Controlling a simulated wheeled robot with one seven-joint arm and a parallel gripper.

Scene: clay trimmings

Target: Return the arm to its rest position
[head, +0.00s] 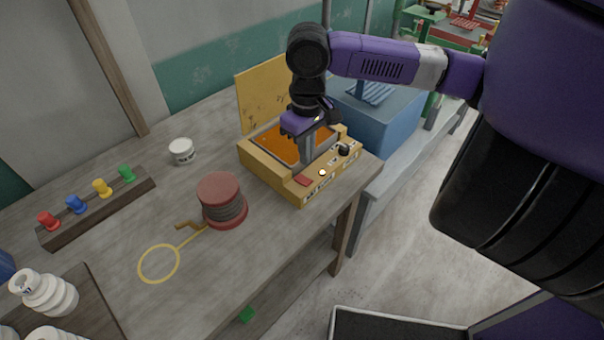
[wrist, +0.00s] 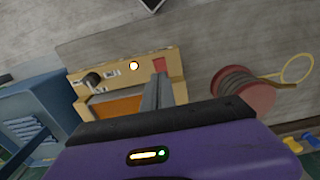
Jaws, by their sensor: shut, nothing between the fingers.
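My gripper (head: 307,148) is purple and dark grey. It points down over the front part of a yellow box (head: 262,168) with an orange panel inside and a raised lid behind. In the wrist view my gripper (wrist: 164,88) has its fingers shut together with nothing between them. The yellow box (wrist: 128,70) lies beyond the fingertips there, with a lit round lamp, a dark knob and a red patch on its front strip. I cannot tell whether the fingertips touch the box.
A reddish spool (head: 221,190) stands left of the box beside a yellow ring (head: 159,263). A white jar (head: 182,151), a rack of coloured pegs (head: 97,215) and white bottles (head: 45,291) are farther left. A blue machine (head: 384,120) stands behind right.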

